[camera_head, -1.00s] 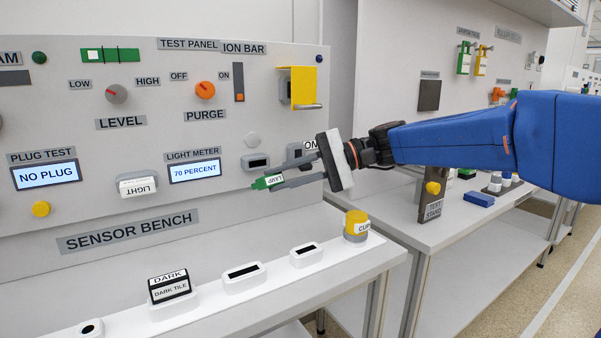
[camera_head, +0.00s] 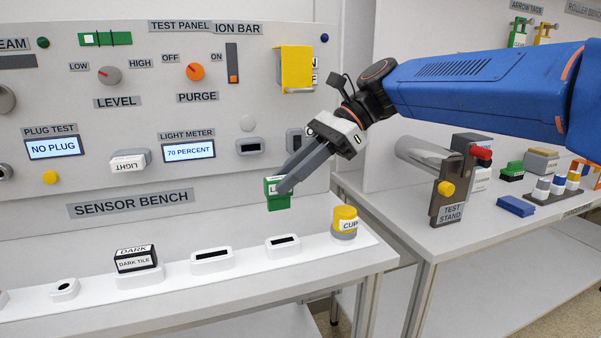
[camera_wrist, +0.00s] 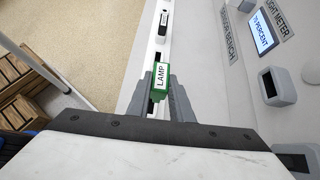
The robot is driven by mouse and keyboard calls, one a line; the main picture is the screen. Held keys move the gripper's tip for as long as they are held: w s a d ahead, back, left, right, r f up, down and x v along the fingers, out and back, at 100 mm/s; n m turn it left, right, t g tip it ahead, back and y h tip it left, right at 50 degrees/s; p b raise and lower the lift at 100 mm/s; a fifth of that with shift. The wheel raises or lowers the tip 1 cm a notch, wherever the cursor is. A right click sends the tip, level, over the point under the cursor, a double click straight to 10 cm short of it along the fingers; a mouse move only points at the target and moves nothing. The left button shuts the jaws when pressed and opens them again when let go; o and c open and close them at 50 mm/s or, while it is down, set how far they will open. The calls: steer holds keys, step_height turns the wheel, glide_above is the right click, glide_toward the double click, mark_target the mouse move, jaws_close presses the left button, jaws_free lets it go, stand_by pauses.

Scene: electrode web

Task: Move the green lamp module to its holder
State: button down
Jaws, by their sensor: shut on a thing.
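The green lamp module (camera_head: 277,197) has a white label reading LAMP. My gripper (camera_head: 282,188) is shut on it and holds it in the air above the bench shelf, in front of the panel. In the wrist view the lamp module (camera_wrist: 161,82) sits between the fingertips, with a dark slot partly showing behind it. White holders with dark slots stand on the shelf: one (camera_head: 283,251) below the module and another (camera_head: 212,265) to its left. I cannot tell which holder is the lamp's.
A yellow cup module (camera_head: 345,219) stands right of the holders. A dark tile (camera_head: 136,260) sits in a holder at the left. The upright panel (camera_head: 100,125) rises behind the shelf. A test stand (camera_head: 448,195) is on the right bench.

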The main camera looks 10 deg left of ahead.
steer(key=shift+s+d, duration=0.1)
steer(key=shift+d, duration=0.15)
steer(key=shift+f, duration=0.1)
steer(key=shift+f, duration=2.75)
steer(key=shift+f, duration=2)
steer(key=c, duration=1.5)
jaws_free()
steer(key=v, duration=1.7)
steer(key=shift+r, duration=0.15)
